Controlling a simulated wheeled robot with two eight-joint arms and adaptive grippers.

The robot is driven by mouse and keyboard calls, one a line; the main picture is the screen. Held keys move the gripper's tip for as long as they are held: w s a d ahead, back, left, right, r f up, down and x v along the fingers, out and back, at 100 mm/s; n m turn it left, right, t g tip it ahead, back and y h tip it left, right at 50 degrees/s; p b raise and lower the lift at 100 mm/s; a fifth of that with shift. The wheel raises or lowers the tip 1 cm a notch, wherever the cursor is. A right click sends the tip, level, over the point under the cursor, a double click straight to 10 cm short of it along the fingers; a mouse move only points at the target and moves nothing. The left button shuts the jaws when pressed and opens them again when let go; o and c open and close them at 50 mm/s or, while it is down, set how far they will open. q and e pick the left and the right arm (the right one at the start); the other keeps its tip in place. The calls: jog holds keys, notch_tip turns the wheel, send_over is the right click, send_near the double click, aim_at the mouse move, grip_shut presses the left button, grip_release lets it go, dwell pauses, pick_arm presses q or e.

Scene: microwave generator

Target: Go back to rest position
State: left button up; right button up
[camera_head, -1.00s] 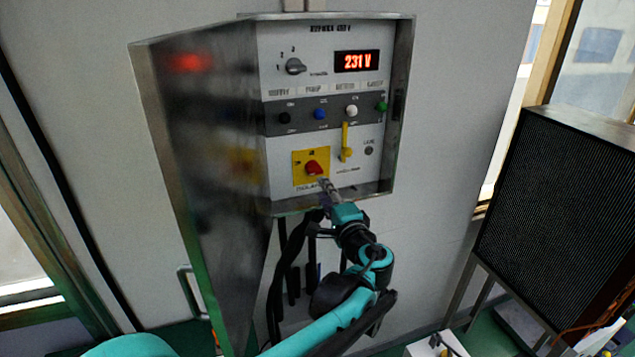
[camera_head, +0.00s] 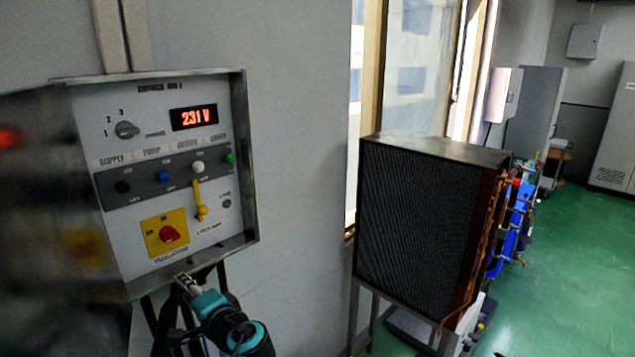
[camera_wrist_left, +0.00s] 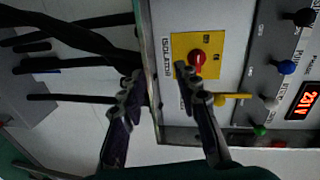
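The control panel (camera_head: 150,215) hangs on the wall at the left of the head view, with its metal door swung open. It has a red isolator knob (camera_head: 169,234) on a yellow plate, a yellow lever (camera_head: 199,200), and a display (camera_head: 193,117) reading 231 V. My left gripper (camera_head: 187,284) is just below the panel's bottom edge, apart from the knob. In the left wrist view its two fingers (camera_wrist_left: 157,80) are spread with nothing between them, and the red knob (camera_wrist_left: 196,58) lies beyond the right finger. My right gripper is not in view.
A large black ribbed unit (camera_head: 415,225) stands on a metal frame right of the panel. Blue equipment (camera_head: 517,222) and open green floor (camera_head: 585,270) lie farther right. Dark cables hang below the panel.

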pick_arm(q)
jog(key=s+f+n+g+h+b, duration=0.2)
jog(key=s+f+h+b, duration=0.4)
jog(key=f, duration=0.7)
jog(key=s+d+f+n+h+b, duration=0.2)
jog(key=s+d+f, duration=0.4)
jog(key=f, duration=0.3)
jog(key=s+d+f+n+g+h+b, duration=0.1)
jog(key=s+d+f+n+h+b, duration=0.1)
jog(key=s+d+f+h+b, duration=0.2)
jog(key=s+d+f, duration=0.1)
jog(key=d+f, duration=0.2)
jog(key=f, duration=0.2)
jog(key=shift+s+d+n+b, duration=0.3)
jog(key=shift+s+n+b, duration=0.1)
jog(key=shift+f, duration=0.1)
